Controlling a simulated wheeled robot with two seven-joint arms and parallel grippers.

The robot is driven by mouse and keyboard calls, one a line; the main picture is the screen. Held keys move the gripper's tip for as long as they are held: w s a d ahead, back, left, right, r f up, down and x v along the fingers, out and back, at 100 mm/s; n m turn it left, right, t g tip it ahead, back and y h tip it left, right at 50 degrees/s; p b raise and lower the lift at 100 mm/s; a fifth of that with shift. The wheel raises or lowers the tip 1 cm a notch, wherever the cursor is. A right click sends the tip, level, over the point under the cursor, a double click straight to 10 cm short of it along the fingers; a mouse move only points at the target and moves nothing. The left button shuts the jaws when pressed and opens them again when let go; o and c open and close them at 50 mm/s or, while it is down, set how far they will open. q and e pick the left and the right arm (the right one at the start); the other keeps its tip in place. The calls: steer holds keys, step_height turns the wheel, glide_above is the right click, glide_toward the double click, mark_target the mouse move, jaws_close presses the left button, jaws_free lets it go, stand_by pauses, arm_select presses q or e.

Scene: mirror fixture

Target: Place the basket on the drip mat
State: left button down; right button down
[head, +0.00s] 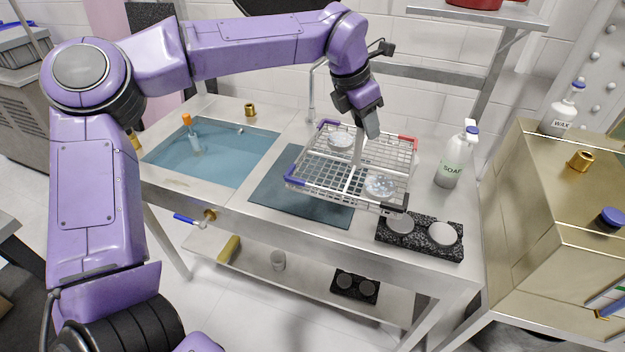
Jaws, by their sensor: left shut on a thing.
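The wire basket (329,188) has red and blue corner grips and a raised divider in the middle. Clear round glass pieces lie in it, one on each side of the divider. My left gripper (367,128) comes down from above and is shut on the basket at its divider. The dark drip mat (268,190) lies on the steel counter beside the sink. The basket covers the mat's right part in the picture and reaches past its right edge. I cannot tell how high the basket is above the mat. My right gripper is not in view.
A soap bottle (450,165) stands right of the basket. A black speckled block with round discs (427,251) sits at the front right. A faucet (312,95) rises behind.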

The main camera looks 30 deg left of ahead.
arm_select(q)
steer(key=shift+w+a, duration=0.15)
steer(key=shift+a, duration=0.15)
steer(key=p, duration=0.3)
glide_above(317, 130)
steer(key=s+d, duration=0.1)
steer(key=d, duration=0.4)
step_height(317, 130, down, 3)
steer(key=shift+a+f, duration=0.15)
steer(key=shift+f, duration=0.05)
steer(key=a+f, duration=0.1)
steer(key=a+f+p, duration=0.1)
steer(key=f, duration=0.1)
steer(key=a+f, duration=0.2)
steer(key=shift+w+p, duration=0.3)
steer(key=shift+w, duration=0.1)
steer(key=shift+a+f, duration=0.35)
steer(key=shift+f, duration=0.2)
steer(key=shift+a+f+p, duration=0.1)
steer(key=shift+f+p, duration=0.3)
steer(key=shift+f, duration=1.3)
steer(key=c, duration=0.7)
jaws_free()
steer(key=shift+f, duration=0.1)
steer(key=shift+c, duration=0.2)
